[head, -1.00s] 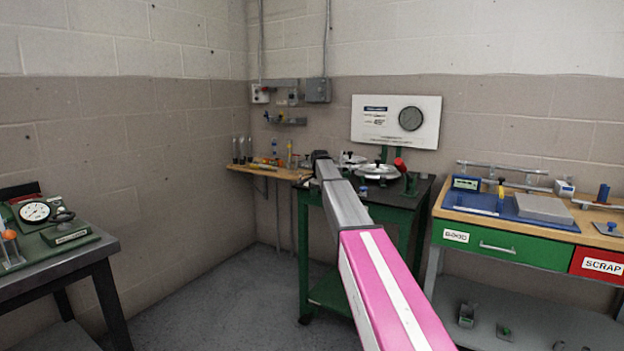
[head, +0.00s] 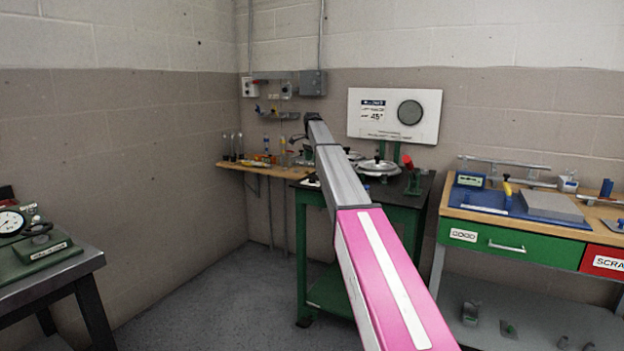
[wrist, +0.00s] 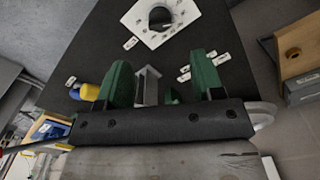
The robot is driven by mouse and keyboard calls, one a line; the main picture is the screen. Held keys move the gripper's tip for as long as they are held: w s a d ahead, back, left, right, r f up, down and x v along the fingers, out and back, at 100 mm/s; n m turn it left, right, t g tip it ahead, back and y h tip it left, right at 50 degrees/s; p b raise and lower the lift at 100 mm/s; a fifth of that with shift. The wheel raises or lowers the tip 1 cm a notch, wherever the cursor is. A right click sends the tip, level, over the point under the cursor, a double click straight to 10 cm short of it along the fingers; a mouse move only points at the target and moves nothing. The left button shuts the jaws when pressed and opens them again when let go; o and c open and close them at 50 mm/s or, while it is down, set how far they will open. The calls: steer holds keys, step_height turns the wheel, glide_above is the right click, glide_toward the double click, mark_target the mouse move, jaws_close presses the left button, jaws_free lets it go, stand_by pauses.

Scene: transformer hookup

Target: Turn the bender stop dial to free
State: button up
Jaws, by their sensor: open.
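The stop dial shows at the top of the wrist view as a black round knob (wrist: 160,18) on a white marked plate (wrist: 183,10), set on a black top. Its markings are too small to read. My gripper (wrist: 163,72) is open, its two green fingers spread apart below the dial in the picture, not touching it. A grey upright part (wrist: 150,88) shows between the fingers; I cannot tell if it is touched. In the head view my gripper is hidden by the arm's far end, above the green bender table (head: 400,215). I cannot make out the dial there.
Round metal parts (head: 378,168) and a red-tipped handle (head: 408,162) stand on the bender table. A wooden shelf (head: 250,167) with small tools is behind left. A bench with a green drawer (head: 505,243) stands right; a gauge bench (head: 50,270) stands left. Floor between is clear.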

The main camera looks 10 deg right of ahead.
mark_target(312, 180)
step_height(312, 180, down, 10)
steer(key=shift+r, duration=0.1)
stand_by(0.4)
steer(key=c, duration=0.9)
